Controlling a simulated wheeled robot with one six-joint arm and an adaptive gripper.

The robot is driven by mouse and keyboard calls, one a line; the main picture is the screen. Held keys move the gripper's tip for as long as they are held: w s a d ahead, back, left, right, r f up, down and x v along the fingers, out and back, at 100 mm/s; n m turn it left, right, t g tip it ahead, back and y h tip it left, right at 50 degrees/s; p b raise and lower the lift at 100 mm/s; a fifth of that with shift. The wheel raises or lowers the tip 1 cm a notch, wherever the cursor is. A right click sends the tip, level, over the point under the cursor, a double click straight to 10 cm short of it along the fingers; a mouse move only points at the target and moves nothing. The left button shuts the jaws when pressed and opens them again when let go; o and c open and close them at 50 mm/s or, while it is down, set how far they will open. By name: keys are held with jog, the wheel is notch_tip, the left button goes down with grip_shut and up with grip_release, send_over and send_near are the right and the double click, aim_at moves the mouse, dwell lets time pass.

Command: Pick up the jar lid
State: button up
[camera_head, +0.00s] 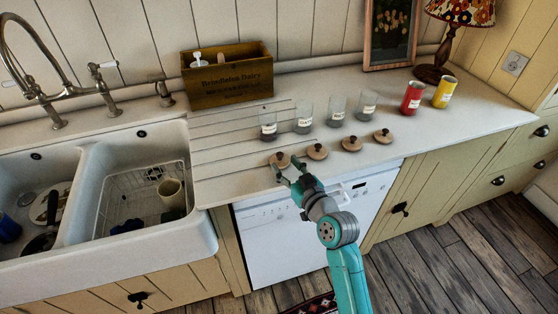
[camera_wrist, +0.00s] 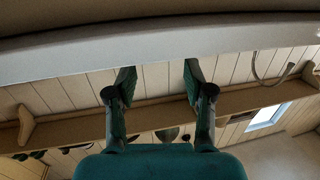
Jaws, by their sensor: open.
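Several round wooden jar lids with dark knobs lie in a row along the front of the white worktop. They are a leftmost lid (camera_head: 280,157), a second lid (camera_head: 317,152), a third lid (camera_head: 351,144) and a rightmost lid (camera_head: 383,136). My gripper (camera_head: 288,167) is at the worktop's front edge, by the leftmost lid, with its fingers apart on the near side of that lid. I cannot tell whether they touch it. In the wrist view the open fingers (camera_wrist: 158,78) have nothing visible between them, and no lid can be made out.
Several glass jars (camera_head: 303,118) stand behind the lids. A red canister (camera_head: 412,98) and a yellow canister (camera_head: 444,92) stand right. A wooden crate (camera_head: 228,84) is at the back, and a double sink (camera_head: 205,232) is left. A pale edge (camera_wrist: 160,45) crosses the wrist view.

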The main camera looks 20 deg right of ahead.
aim_at(282, 157)
jog(key=shift+d+x, duration=0.15)
jog(key=shift+x, duration=1.25)
jog(key=shift+d+x, duration=0.2)
jog(key=shift+x, duration=1.2)
grip_shut()
